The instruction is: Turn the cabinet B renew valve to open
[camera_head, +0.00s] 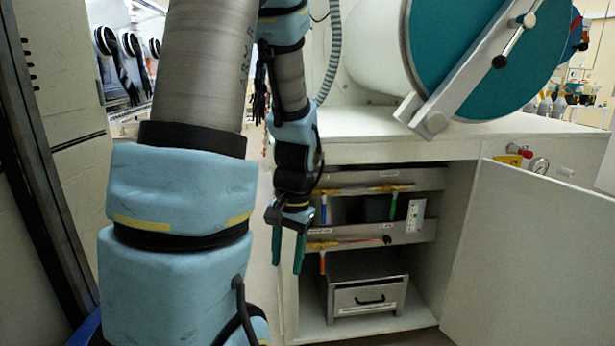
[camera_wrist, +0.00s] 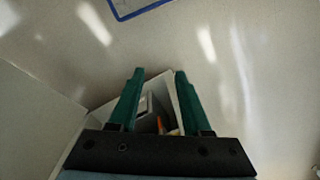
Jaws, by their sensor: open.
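My gripper (camera_head: 287,265) hangs fingers down in front of the left side of an open cabinet, green fingers apart and nothing between them. In the wrist view its two fingers (camera_wrist: 160,73) are also apart. Inside the cabinet, an upper pipe with a yellow part (camera_head: 366,190) and a lower pipe with an orange part and dark end knob (camera_head: 386,240) run along metal panels. Small white labels there are too small to read. A red knob with yellow body (camera_head: 519,151) sits by a gauge on the right. I cannot tell which is the renew valve.
The cabinet door (camera_head: 535,250) stands open at the right. A metal drawer box (camera_head: 368,294) stands on the cabinet floor. A round teal port door (camera_head: 480,50) with a grey bar is above the worktop. A pressure gauge (camera_head: 539,165) is beside the red knob.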

